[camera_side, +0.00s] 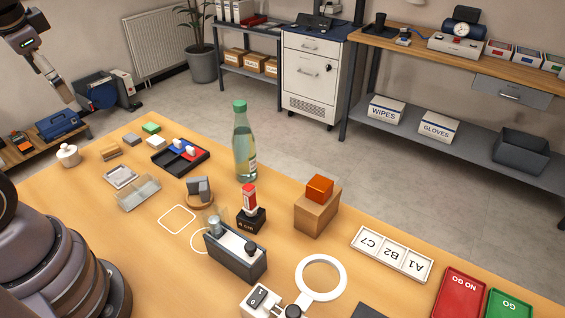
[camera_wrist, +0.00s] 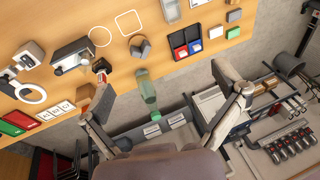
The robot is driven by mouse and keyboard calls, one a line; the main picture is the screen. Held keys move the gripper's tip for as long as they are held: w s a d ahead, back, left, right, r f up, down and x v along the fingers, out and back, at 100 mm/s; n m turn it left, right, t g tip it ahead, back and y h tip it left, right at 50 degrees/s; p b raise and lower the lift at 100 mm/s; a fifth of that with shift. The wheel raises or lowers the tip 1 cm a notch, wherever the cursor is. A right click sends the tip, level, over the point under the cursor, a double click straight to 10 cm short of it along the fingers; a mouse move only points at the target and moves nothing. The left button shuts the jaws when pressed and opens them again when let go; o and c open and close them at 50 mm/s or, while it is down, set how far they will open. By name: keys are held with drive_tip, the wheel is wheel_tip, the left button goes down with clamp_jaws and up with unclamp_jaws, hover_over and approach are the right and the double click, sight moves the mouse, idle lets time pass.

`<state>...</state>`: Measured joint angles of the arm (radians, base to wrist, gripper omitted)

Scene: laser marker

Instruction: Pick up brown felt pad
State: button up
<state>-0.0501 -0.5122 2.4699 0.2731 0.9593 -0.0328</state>
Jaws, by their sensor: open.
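In the wrist view a brownish piece (camera_wrist: 232,2) shows at the top edge, partly cut off. My gripper (camera_side: 67,97) is high above the table's far left end in the side view. In the wrist view its fingers (camera_wrist: 165,92) are wide apart with nothing between them.
Near the pads are a green pad (camera_side: 150,127), a white pad (camera_side: 155,141), a black tray (camera_side: 167,164) with blue, white and red pieces, and a white knobbed piece (camera_side: 68,155). A tall bottle (camera_side: 244,150) stands by the far edge. Bare tabletop surrounds the pads.

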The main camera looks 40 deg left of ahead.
drive_tip(key=w+a+f+m+g+y, duration=0.2)
drive_tip(key=w+a+f+m+y, duration=0.15)
drive_tip(key=a, duration=0.35)
drive_tip(key=w+a+f+m+g+y, duration=0.25)
drive_tip(key=a+f+y, duration=0.2)
drive_tip(key=a, duration=0.25)
drive_tip(key=w+a+f+m+g+y, duration=0.2)
drive_tip(key=w+a+f+m+y, duration=0.15)
drive_tip(key=a, duration=0.45)
wheel_tip(320, 180, down, 9)
drive_tip(key=w+a+m+t, duration=0.2)
drive_tip(key=w+m+t, duration=0.1)
drive_tip(key=m, duration=0.2)
drive_tip(key=m+t, duration=0.4)
drive_tip(key=m, duration=0.1)
approach(110, 149)
drive_tip(key=d+r, duration=0.1)
drive_tip(key=d+r+h, duration=0.1)
drive_tip(key=shift+s+r+g, duration=0.15)
drive_tip(key=shift+r+g, duration=0.1)
drive_tip(key=shift+r, duration=0.05)
drive_tip(key=shift+a+f, duration=0.2)
drive_tip(key=shift+f, duration=0.15)
drive_tip(key=x, duration=1.3)
drive_tip(key=shift+a+f, duration=0.1)
drive_tip(key=shift+f, duration=0.05)
drive_tip(key=c, duration=1.1)
